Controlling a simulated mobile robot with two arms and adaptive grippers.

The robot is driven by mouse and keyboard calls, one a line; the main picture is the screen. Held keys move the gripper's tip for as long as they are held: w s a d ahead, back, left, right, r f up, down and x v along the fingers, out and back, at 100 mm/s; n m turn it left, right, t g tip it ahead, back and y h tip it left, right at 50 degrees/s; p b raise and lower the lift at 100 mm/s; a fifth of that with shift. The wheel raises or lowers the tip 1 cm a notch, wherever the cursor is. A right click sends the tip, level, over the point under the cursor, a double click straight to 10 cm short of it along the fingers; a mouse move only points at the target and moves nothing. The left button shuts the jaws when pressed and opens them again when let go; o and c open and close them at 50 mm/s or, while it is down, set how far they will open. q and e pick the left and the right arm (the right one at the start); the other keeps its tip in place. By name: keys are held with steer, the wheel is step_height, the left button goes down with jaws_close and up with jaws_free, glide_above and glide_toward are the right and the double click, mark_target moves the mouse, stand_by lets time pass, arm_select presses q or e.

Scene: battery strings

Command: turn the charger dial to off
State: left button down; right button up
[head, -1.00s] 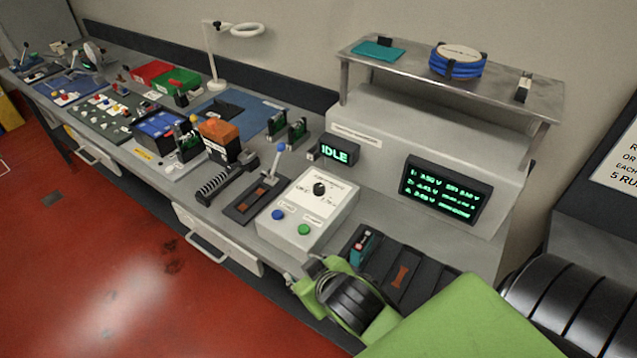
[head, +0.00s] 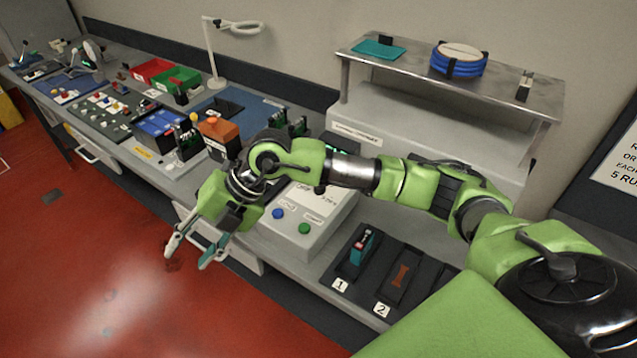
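The charger (head: 322,226) is a pale box on the bench with a blue and a green button on its sloped face. My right forearm crosses in front of its upper part. The dial is mostly hidden there; only a dark bit shows at the arm's lower edge, and its setting cannot be read. My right gripper (head: 188,260) is left of the charger, out past the bench's front edge above the red floor. Its two fingers are apart with nothing between them. My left gripper is not in view.
Right of the charger are numbered battery slots (head: 376,270), one holding a teal cell. A metal shelf (head: 400,62) stands behind. Batteries, red and green bins (head: 178,80) and a lamp (head: 212,55) fill the bench to the left. A drawer handle sticks out below the bench front.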

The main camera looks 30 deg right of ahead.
steer(key=w+d+f+m+t+h, duration=0.1)
steer(key=w+d+h, duration=0.2)
steer(key=d, duration=0.5)
steer(key=w+d+f+m+h, duration=0.1)
steer(key=w+d+h, duration=0.25)
steer(key=d, duration=0.55)
steer(key=m+h, duration=0.4)
steer(key=h, duration=0.2)
glide_toward(319, 188)
steer(key=p+x, duration=0.1)
steer(key=x, duration=0.1)
steer(key=p+x, duration=0.2)
steer(key=x, duration=0.1)
steer(key=p+x, duration=0.2)
steer(key=x, duration=0.1)
steer(key=shift+w+d+r, duration=0.25)
steer(key=shift+w+d, duration=0.1)
steer(key=shift+w+d+f, duration=0.1)
steer(key=shift+w+f, duration=0.05)
steer(key=shift+f, duration=0.3)
steer(key=c, duration=1.1)
